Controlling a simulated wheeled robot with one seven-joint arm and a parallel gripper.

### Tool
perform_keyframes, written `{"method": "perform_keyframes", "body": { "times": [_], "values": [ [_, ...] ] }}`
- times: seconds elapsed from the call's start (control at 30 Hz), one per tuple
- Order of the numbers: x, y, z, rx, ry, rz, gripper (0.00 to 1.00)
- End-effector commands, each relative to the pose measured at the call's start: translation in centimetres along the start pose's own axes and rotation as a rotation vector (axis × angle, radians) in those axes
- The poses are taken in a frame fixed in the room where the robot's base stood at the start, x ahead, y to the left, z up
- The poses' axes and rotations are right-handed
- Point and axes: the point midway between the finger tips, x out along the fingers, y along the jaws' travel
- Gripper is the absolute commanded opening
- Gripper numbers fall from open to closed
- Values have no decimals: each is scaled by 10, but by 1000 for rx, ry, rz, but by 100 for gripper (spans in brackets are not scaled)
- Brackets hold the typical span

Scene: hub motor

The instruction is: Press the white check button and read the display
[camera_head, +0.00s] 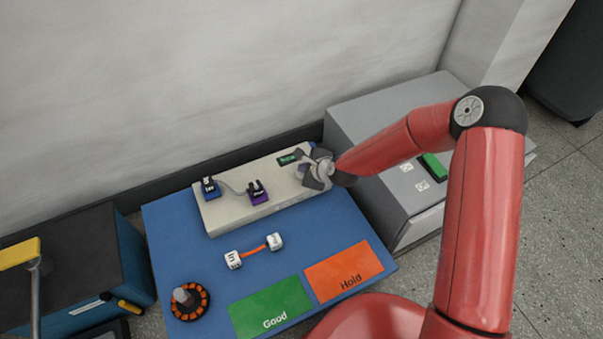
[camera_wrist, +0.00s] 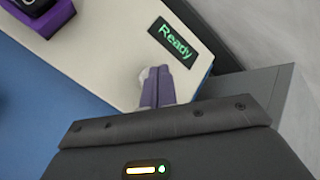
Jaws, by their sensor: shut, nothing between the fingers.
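A small dark display (camera_head: 288,158) sits at the right part of the cream test panel (camera_head: 222,217). In the wrist view the display (camera_wrist: 174,42) reads "Ready" in green letters. My gripper (camera_head: 312,160) is over the right end of the panel, just beside the display. In the wrist view my gripper (camera_wrist: 157,72) has its two fingers together with nothing between them, over the cream surface below the display. A pale bit shows beside the fingertips, but I cannot tell whether it is the white check button. The button is not clearly visible, and contact is unclear.
A blue connector (camera_head: 210,190) and a purple connector (camera_head: 258,194) stand on the panel. On the blue table (camera_head: 170,232) are a cable with white ends (camera_head: 232,259), a round motor (camera_head: 188,302), a green Good area (camera_head: 270,305) and an orange Hold area (camera_head: 344,270). A grey cabinet (camera_head: 370,110) stands right.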

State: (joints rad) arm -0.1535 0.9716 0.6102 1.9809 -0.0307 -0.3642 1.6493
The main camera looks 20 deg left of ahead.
Motion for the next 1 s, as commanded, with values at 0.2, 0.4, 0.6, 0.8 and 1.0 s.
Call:
{"method": "perform_keyframes", "body": {
  "times": [0.2,0.4,0.6,0.8,1.0],
  "values": [
    [1,1,-1,1,0,0,0],
    [1,1,-1,1,0,0,0],
    [3,2,-2,1,0,0,0],
    [5,3,-3,1,0,0,0],
    [6,5,-4,1,0,0,0]
  ]
}}
